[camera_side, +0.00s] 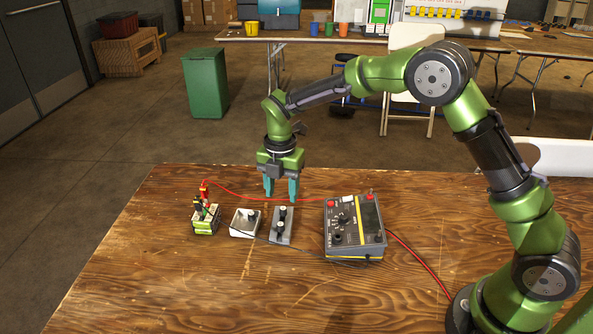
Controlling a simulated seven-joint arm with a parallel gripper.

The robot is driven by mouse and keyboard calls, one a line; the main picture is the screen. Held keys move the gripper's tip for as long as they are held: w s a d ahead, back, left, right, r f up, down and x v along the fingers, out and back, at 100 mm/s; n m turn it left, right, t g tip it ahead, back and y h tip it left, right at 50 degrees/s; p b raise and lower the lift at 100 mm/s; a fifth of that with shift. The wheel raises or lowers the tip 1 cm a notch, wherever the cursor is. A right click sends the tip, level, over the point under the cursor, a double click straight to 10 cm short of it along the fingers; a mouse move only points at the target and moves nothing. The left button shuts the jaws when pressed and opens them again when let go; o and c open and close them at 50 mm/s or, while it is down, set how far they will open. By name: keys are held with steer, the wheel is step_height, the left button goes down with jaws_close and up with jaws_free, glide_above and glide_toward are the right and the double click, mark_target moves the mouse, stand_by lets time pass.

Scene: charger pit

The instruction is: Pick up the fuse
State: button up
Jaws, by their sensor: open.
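My gripper (281,195) points straight down above the wooden table. Its two teal fingers are apart, with nothing seen between them. Just below and in front of it is a grey block (279,232) with dark upright parts (282,215) on top. Left of this block is a small white open tray (243,232), with a small dark item (251,215) at its far side. Both are small in the picture, and I cannot tell for sure which part is the fuse. The fingertips appear near the block's far end; contact cannot be told.
A green-and-white battery-like unit (206,222) with red and black clips stands at the left. A grey meter box (354,228) with knobs stands at the right. Red (245,191) and black cables run between them. The table's front and left areas are clear.

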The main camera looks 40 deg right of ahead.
mark_target(283, 208)
step_height(283, 208, down, 5)
steer(key=shift+f, duration=0.1)
steer(key=shift+d, duration=0.1)
steer(key=shift+c, duration=0.4)
steer(key=c, duration=0.8)
